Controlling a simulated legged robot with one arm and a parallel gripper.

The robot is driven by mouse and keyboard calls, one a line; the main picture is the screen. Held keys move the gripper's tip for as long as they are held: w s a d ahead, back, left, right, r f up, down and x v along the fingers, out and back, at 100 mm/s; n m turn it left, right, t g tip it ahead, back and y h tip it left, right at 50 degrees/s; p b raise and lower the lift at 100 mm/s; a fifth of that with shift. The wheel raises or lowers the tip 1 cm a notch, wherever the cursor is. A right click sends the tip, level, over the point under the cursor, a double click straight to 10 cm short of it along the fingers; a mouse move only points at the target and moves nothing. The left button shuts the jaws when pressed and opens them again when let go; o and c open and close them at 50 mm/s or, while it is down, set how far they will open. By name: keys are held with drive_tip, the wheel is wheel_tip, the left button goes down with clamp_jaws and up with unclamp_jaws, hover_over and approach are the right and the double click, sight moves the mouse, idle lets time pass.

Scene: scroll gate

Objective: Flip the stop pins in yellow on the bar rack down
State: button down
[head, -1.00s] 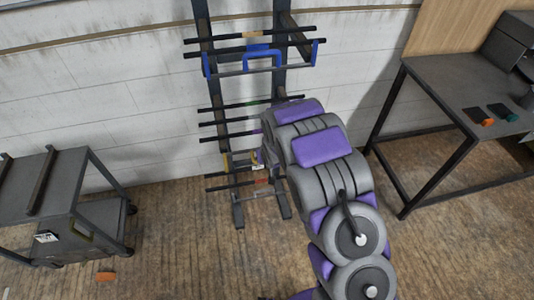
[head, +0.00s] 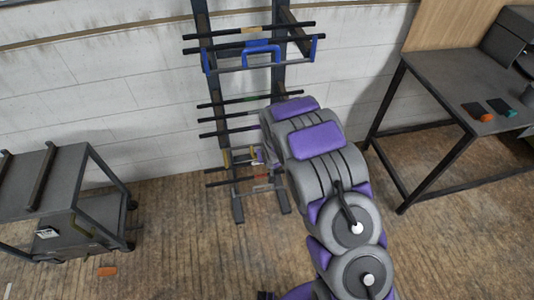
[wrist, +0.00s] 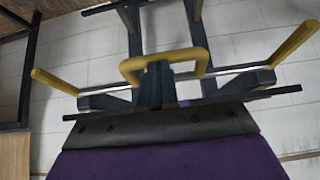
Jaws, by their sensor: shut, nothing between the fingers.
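The bar rack (head: 203,75) stands against the wall in the head view. Its yellow parts (head: 226,158) sit low, partly hidden behind my arm. In the wrist view, one yellow stop pin (wrist: 54,82) is at the left end of a silver bar and another yellow stop pin (wrist: 294,44) is at the right end. Both slant outward toward the picture's top. A yellow handle (wrist: 130,67) arches between them. My gripper (wrist: 155,82) is shut and empty, overlapping the handle in the picture; I cannot tell if they touch. My arm largely hides the gripper in the head view.
A blue handle and pin set (head: 262,52) is higher on the rack. Several dark bars (head: 215,119) cross the rack. A grey cart (head: 60,190) stands left and a dark table (head: 450,85) right.

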drive_tip(key=shift+r, duration=0.1)
drive_tip(key=s+d+r+m+g+h+p, duration=0.1)
drive_tip(key=s+d+r, duration=0.4)
drive_tip(key=s+r, duration=0.25)
drive_tip(key=s+d+r+g+h+p, duration=0.1)
drive_tip(key=s+d+r+g, duration=0.1)
drive_tip(key=s+d+r, duration=0.45)
drive_tip(key=s+d+r+m+g+p, duration=0.1)
drive_tip(key=s+d+r, duration=0.2)
drive_tip(key=s+r, duration=0.65)
drive_tip(key=s+d+r+g, duration=0.1)
drive_tip(key=s+r, duration=0.2)
drive_tip(key=s, duration=0.5)
drive_tip(key=s+d+r+g, duration=0.1)
drive_tip(key=s+r, duration=0.3)
drive_tip(key=s, duration=0.4)
drive_tip(key=s+d+r+m+g, duration=0.1)
drive_tip(key=s+r+g, duration=0.2)
drive_tip(key=s, duration=0.5)
drive_tip(key=shift+d+r, duration=0.2)
drive_tip(key=shift+d, duration=0.2)
